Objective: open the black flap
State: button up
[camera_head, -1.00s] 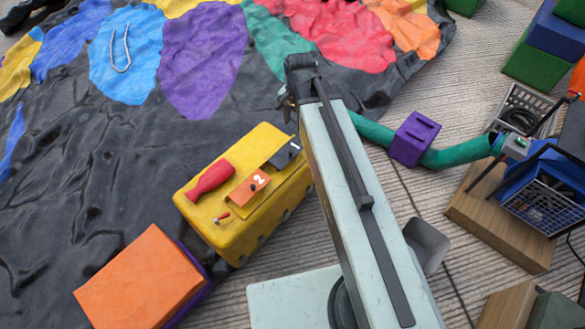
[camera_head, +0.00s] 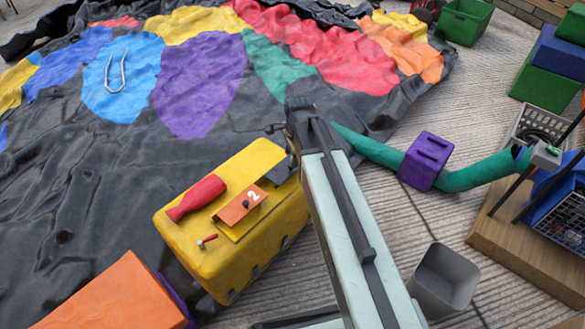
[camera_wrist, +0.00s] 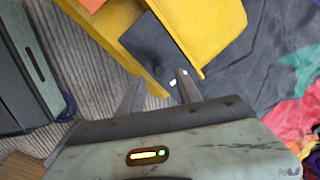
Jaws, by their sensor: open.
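The yellow box (camera_head: 200,235) stands left of my arm in the head view, with a red handle-like piece and an orange plate marked 2 on top. The black flap (camera_head: 280,171) is a dark panel at the box's right end, beside the orange plate and partly behind my arm. In the wrist view the flap (camera_wrist: 150,45) is a dark grey panel between yellow edges. My gripper (camera_wrist: 160,76) is open, its two fingers pointing at the flap's near edge. Nothing is held between the fingers. I cannot tell whether they touch the flap.
An orange block (camera_head: 115,295) stands near the yellow box at lower left. The colourful deflated sheet (camera_head: 200,80) spreads behind. A green tube with a purple block (camera_head: 425,160) and a grey bin (camera_head: 443,278) lie right of my arm. Bare paving lies between them.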

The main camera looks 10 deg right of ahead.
jog(key=b+x, duration=0.3)
jog(key=x, duration=0.2)
jog(key=shift+b, duration=0.3)
jog(key=shift+r, duration=0.1)
grip_shut()
jog(key=shift+r, duration=0.1)
dwell(0.7)
